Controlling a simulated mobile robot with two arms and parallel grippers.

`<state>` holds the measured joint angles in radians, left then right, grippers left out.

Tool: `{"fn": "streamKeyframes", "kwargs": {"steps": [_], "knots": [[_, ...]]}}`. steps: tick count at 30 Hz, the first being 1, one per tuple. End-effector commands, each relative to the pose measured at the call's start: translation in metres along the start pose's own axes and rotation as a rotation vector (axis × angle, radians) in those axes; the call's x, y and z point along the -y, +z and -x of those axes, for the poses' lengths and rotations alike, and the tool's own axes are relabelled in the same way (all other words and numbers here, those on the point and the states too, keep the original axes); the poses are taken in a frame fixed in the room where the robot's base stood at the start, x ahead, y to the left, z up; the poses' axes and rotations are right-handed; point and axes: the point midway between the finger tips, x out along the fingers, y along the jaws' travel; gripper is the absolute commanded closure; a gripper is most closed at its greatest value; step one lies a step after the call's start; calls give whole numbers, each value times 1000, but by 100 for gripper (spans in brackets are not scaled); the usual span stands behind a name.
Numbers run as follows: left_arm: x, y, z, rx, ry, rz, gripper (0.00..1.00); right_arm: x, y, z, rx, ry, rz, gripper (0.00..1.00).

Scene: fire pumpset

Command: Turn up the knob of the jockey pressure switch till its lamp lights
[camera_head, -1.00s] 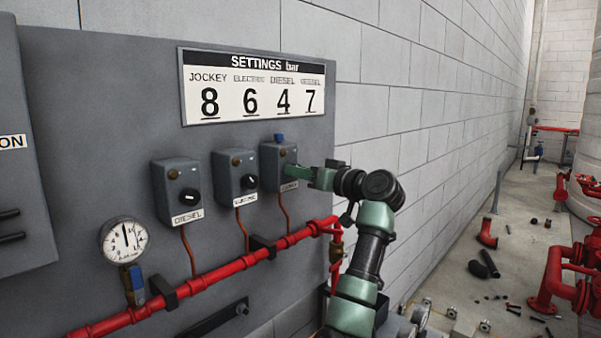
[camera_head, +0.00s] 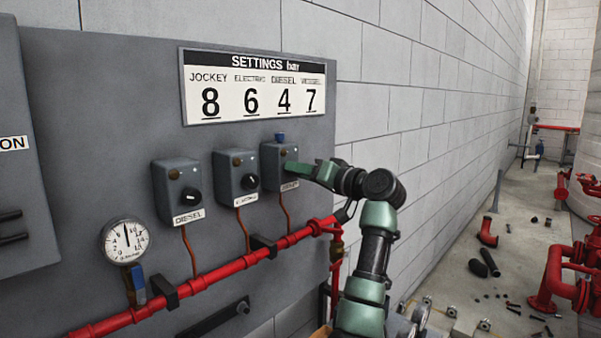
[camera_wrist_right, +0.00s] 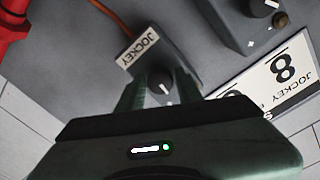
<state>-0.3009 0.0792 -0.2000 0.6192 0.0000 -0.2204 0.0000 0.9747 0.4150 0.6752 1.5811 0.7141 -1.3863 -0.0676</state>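The jockey pressure switch (camera_head: 271,160) is the rightmost of three grey boxes on the panel. In the right wrist view its JOCKEY label (camera_wrist_right: 138,48) and its dark knob with a pale mark (camera_wrist_right: 161,84) show. My right gripper (camera_head: 294,170) is at the front of this box. Its fingers (camera_wrist_right: 160,92) lie on either side of the knob, with little or no gap, and appear shut on it. The knob is hidden by the gripper in the head view. I cannot make out a lit lamp on the box. My left gripper is not in view.
The settings plate (camera_head: 252,87) above reads 8 under JOCKEY. The electric (camera_head: 237,176) and diesel (camera_head: 180,190) switches stand to the left. A red pipe (camera_head: 215,278) and a pressure gauge (camera_head: 125,241) are below. Loose parts lie on the floor at the right.

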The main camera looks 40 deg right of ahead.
Motion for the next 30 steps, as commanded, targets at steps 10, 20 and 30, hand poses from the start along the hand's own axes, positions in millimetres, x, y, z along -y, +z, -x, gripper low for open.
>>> {"fn": "streamKeyframes", "kwargs": {"steps": [10,20,30], "knots": [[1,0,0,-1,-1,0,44,0,0,0,0,0,1,48],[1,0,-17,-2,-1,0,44,-3,1,44,-4,3,4,48],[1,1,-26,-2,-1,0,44,-1,0,78,-1,1,1,48]]}}
